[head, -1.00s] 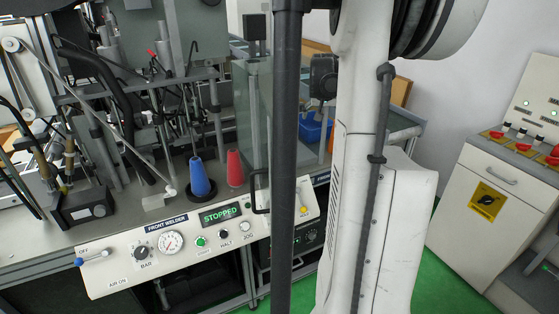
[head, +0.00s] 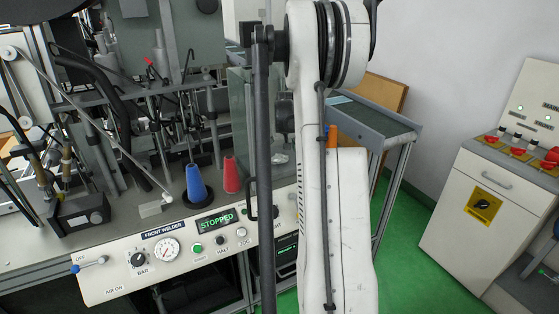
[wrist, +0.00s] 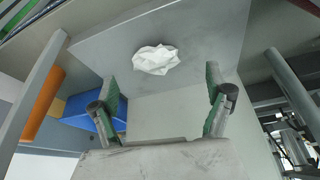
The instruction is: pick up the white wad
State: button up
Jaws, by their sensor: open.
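The white wad (wrist: 155,59) is a small crumpled lump lying on a flat grey surface (wrist: 205,45) in the upper middle of the wrist view. My gripper (wrist: 161,90) is open and empty, its two green-edged fingers wide apart. The wad appears beyond the fingertips and between their lines, a little left of the middle of the gap. A small pale patch (head: 279,158) beside my arm in the head view may be the wad, but I cannot tell. My gripper is hidden behind my arm in the head view.
A blue bin (wrist: 85,112) and an orange cylinder (wrist: 43,104) are left in the wrist view. In the head view, blue (head: 195,183) and red (head: 231,175) cones stand behind the welder panel (head: 150,262). A belt table (head: 375,125) is behind my arm.

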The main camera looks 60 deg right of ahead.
aim_at(280, 157)
jog(key=shift+s+x, duration=0.15)
jog(key=shift+x, duration=1.3)
jog(key=shift+s+x, duration=0.15)
jog(key=shift+x, duration=1.25)
jog(key=shift+d, duration=0.15)
jog(key=shift+c, duration=0.4)
jog(key=c, duration=0.8)
